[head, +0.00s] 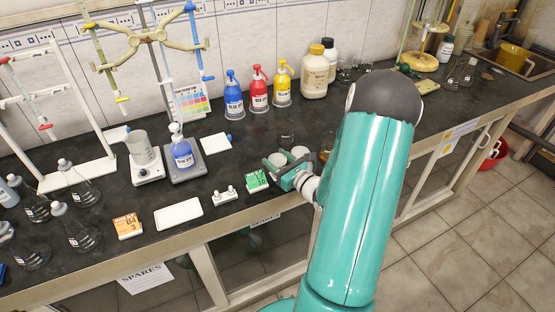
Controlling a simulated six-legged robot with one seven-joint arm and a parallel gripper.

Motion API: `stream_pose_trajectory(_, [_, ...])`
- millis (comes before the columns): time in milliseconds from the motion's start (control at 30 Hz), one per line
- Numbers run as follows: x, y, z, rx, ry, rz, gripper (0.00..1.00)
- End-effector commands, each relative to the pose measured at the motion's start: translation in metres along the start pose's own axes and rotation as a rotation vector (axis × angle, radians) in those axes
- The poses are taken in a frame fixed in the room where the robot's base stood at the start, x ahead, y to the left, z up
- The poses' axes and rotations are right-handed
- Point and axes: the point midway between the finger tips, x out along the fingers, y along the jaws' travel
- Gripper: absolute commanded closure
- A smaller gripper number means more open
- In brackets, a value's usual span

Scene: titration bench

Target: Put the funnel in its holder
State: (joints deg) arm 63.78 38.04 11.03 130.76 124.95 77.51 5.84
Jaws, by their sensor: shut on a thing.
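My gripper (283,172) is at the bench's front edge, right of the green card (257,181). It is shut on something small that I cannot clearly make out. Pale round shapes show just behind the jaws, and I cannot tell whether one of them is the funnel. I cannot pick out the funnel or its holder for certain. A faint clear glass vessel (286,138) stands behind the gripper. My arm hides the bench to the right of it.
Blue (233,97), red (259,92) and yellow (282,86) bottles stand near the wall. A white tray (178,214) and white knobbed rack (224,195) lie near the front edge.

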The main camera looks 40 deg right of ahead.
Motion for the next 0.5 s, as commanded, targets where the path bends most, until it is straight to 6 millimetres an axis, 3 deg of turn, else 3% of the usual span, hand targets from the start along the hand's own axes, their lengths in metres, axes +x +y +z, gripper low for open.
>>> stream_pose_trajectory(167, [0.0000, 0.0000, 0.0000, 0.000, 0.000, 0.000, 0.69])
stream_pose_trajectory(200, [0.0000, 0.0000, 0.0000, 0.000, 0.000, 0.000, 0.42])
stream_pose_trajectory(300, [0.0000, 0.0000, 0.0000, 0.000, 0.000, 0.000, 0.23])
stream_pose_trajectory(500, [0.0000, 0.0000, 0.0000, 0.000, 0.000, 0.000, 0.23])
